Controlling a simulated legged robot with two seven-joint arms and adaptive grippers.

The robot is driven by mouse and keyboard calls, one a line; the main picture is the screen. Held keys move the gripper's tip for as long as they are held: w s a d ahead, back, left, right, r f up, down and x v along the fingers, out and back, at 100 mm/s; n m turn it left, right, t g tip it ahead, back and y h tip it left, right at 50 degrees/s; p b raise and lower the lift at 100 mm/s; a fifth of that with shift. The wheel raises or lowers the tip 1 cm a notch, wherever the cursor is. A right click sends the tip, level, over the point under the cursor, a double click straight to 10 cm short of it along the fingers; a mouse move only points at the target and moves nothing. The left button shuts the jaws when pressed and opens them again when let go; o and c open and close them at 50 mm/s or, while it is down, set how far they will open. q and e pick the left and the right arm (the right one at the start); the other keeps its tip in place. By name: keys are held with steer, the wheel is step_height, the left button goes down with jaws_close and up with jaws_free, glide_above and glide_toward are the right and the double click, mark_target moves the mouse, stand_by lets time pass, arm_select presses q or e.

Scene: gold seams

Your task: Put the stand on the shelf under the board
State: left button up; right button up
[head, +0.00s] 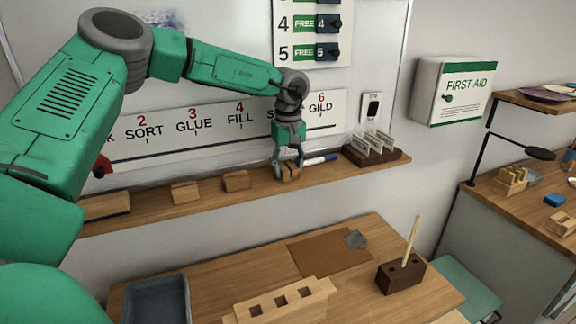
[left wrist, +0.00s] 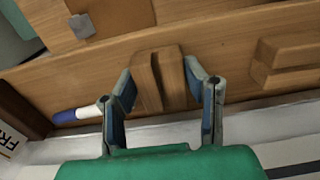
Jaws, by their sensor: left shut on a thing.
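My left gripper (head: 288,160) is at the shelf (head: 215,200) under the whiteboard, below the number strip and left of GILD. It is shut on a small brown wooden stand (head: 289,175), partly hidden by the fingers in the head view. In the left wrist view the stand (left wrist: 158,78) is between the two fingers (left wrist: 160,88) and appears to rest on the shelf (left wrist: 225,50). Two similar stands, one nearer (head: 236,181) and one farther left (head: 185,193), sit on the shelf. My right gripper is out of view.
An eraser-like block (head: 106,206) is at the shelf's left. The table below holds a holed block (head: 270,312), a brown mat (head: 318,254) and a dark holder (head: 400,276) with a stick.

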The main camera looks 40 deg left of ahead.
mark_target(284, 165)
arm_select(q)
steer(key=shift+s+a+f, duration=0.1)
steer(key=shift+a, duration=0.1)
steer(key=o, duration=0.9)
steer(key=shift+a+f, duration=0.15)
steer(key=shift+a, duration=0.1)
steer(key=shift+o, duration=1.2)
steer(key=shift+a+f, duration=0.1)
steer(key=shift+a, duration=0.15)
steer(key=shift+a+f, duration=0.1)
steer(key=shift+a, duration=0.25)
steer(key=shift+d+r, duration=0.3)
steer(key=r, duration=0.2)
steer(key=d+r, duration=0.1)
steer(key=r, duration=0.1)
steer(key=shift+r+b, duration=0.15)
steer(key=shift+b, duration=0.2)
step_height(284, 165, up, 8)
steer(key=shift+a+f+b, duration=0.2)
steer(key=shift+a+b, duration=0.15)
steer(key=shift+a, duration=0.1)
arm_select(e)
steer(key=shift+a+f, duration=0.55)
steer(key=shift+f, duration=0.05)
